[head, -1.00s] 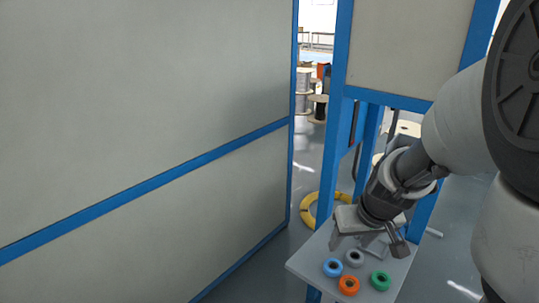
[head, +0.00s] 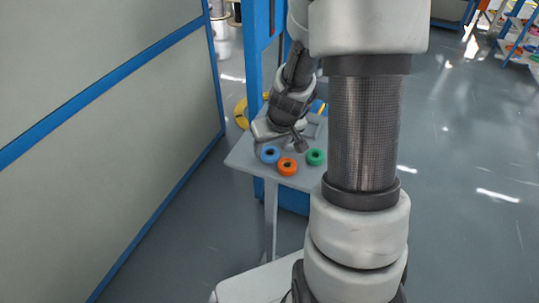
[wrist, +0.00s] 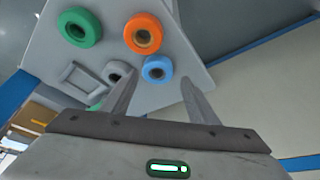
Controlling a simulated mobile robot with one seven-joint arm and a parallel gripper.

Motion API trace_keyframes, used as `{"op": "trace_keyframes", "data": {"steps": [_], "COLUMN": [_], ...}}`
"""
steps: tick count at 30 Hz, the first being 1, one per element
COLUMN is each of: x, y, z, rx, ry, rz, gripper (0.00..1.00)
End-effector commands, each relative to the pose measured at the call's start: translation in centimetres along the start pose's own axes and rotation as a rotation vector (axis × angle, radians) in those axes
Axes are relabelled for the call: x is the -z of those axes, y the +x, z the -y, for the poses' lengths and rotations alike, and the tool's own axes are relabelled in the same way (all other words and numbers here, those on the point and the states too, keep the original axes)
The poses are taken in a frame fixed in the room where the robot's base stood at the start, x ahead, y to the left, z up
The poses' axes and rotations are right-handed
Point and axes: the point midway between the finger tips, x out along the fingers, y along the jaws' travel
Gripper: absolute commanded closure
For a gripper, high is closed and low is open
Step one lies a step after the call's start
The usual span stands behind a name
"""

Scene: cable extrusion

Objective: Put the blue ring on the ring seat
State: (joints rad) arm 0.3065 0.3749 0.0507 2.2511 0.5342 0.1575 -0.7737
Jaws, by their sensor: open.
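The blue ring (head: 270,154) lies flat on the small grey table beside an orange ring (head: 287,166) and a green ring (head: 315,157). My gripper (head: 280,146) is over the table, close behind these rings. In the wrist view my gripper (wrist: 158,80) is open and empty, and the blue ring (wrist: 157,69) shows between its fingertips. I cannot tell how high the fingertips are above it. A grey ring (wrist: 116,74) lies beside the left finger, partly hidden by it. I cannot make out which part is the ring seat.
The grey table (head: 243,160) stands against a blue frame post (head: 256,60). A rectangular grey frame (wrist: 84,80) lies on it in the wrist view. A large panel (head: 90,170) with blue edges rises at left. Open floor (head: 470,200) lies at right.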

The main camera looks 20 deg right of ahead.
Motion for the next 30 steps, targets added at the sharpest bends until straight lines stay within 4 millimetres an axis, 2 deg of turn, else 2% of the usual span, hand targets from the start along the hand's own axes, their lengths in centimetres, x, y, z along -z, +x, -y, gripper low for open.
{"op": "trace_keyframes", "data": {"steps": [3, 6, 14, 21, 23, 30], "x": [-0.1, 0.0, 0.1, 0.1, 0.1, 0.5], "y": [2.1, 3.0, 3.2, 3.1, 3.1, 2.4], "z": [0.2, 0.1, 0.2, 0.2, 0.2, 0.2], "rx": [0.001, 0.0, 0.0, 0.0, 0.0, -0.001], "ry": [0.0, 0.002, 0.001, 0.001, 0.001, -0.001], "rz": [0.002, 0.001, -0.001, -0.001, -0.001, -0.002], "gripper": [0.46, 0.46, 0.46, 0.8, 0.84, 0.84]}}
